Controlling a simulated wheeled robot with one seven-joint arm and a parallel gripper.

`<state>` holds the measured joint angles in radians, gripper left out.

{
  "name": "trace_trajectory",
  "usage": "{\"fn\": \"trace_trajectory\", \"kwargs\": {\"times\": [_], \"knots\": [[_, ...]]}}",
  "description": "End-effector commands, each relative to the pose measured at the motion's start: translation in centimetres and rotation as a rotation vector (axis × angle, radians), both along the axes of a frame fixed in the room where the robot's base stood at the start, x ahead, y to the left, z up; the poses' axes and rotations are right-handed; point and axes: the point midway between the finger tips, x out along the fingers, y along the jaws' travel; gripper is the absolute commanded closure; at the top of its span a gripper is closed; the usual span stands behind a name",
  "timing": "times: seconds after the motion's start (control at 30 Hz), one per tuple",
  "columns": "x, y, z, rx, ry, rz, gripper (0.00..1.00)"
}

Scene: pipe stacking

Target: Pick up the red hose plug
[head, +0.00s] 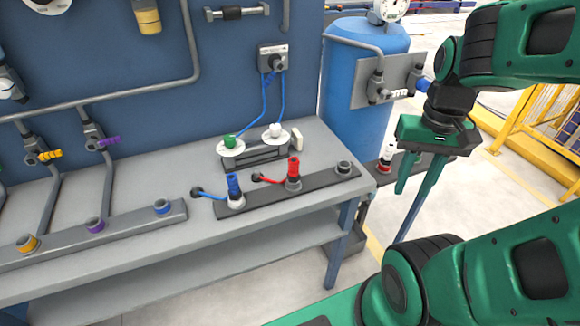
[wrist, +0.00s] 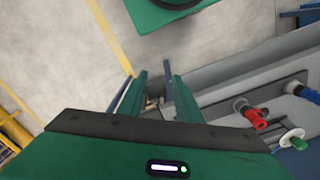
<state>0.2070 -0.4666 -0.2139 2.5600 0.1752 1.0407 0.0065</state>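The red hose plug (head: 293,170) stands upright on a dark rail on the grey bench in the head view, with a short red hose running left from it. It also shows in the wrist view (wrist: 255,117), right of the fingers. My gripper (head: 408,188) is to the right of the bench in the head view, pointing down beyond the bench's right end, well apart from the plug. Its two green fingers (wrist: 153,85) are spread with nothing between them.
A blue hose plug (head: 234,188) stands just left of the red one. Green and white plugs (head: 252,140) sit behind on a holder. A blue tank (head: 365,60) stands beyond the bench's right end. A yellow railing (head: 540,130) is at the far right.

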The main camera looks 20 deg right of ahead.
Motion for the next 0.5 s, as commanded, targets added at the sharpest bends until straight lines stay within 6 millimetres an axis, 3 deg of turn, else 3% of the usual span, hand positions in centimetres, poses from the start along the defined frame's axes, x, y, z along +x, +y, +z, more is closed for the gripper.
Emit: {"fn": "trace_trajectory", "kwargs": {"times": [0.13, 0.2, 0.27, 0.37, 0.5], "knots": [[0.0, 0.0, 0.0, 0.000, 0.000, 0.000, 0.69], [0.1, 0.0, 0.0, 0.000, 0.000, 0.004, 0.58], [-0.7, 0.1, 0.6, -0.001, -0.015, 0.032, 0.58], [1.1, 0.6, 1.3, -0.006, -0.014, 0.162, 0.58], [6.6, 2.5, 2.5, -0.014, -0.010, 0.544, 0.58]]}}
